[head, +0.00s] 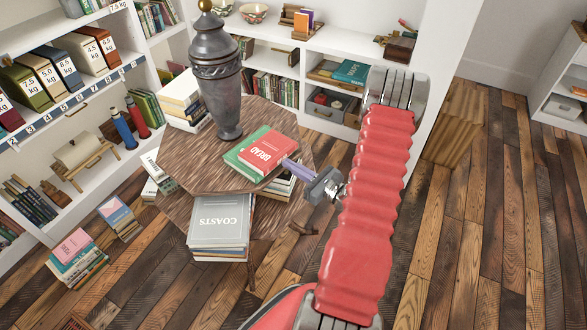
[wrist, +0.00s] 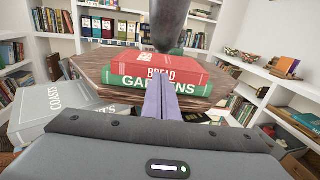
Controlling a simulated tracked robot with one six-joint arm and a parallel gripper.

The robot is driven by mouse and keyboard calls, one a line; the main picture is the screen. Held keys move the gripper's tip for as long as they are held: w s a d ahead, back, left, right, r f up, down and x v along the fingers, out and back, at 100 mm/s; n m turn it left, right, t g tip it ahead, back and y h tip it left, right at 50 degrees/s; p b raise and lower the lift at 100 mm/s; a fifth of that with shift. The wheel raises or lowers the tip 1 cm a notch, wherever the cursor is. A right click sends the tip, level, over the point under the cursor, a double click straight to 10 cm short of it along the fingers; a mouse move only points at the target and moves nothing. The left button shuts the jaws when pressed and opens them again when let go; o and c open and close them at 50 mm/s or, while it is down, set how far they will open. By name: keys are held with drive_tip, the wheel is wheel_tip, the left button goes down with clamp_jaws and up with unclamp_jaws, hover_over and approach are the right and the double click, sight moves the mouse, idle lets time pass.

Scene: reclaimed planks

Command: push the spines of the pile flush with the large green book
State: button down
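The pile on the dark wooden table is a red book marked BREAD (head: 268,149) lying on a larger green book (head: 236,157). In the wrist view the red book (wrist: 130,68) shows its spine above the green GARDENS spine (wrist: 118,84). The green book shows past the red one on the left in the head view. My gripper (head: 287,164) has its purple fingers together with nothing between them. Its fingertips (wrist: 160,82) point at the middle of the spines and hide part of the lettering. I cannot tell whether they touch the red spine.
A dark metal urn (head: 217,85) stands on the table (head: 185,165) behind the books. A grey COASTS book (head: 220,218) tops a stack at the table's near side. More books lie beneath the tabletop by my gripper. Shelves surround the table; wooden floor is clear at right.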

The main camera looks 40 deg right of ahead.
drive_tip(key=shift+w, duration=0.8)
idle(0.4)
drive_tip(key=shift+s, duration=0.15)
drive_tip(key=shift+s+d, duration=0.2)
drive_tip(key=shift+s, duration=1.65)
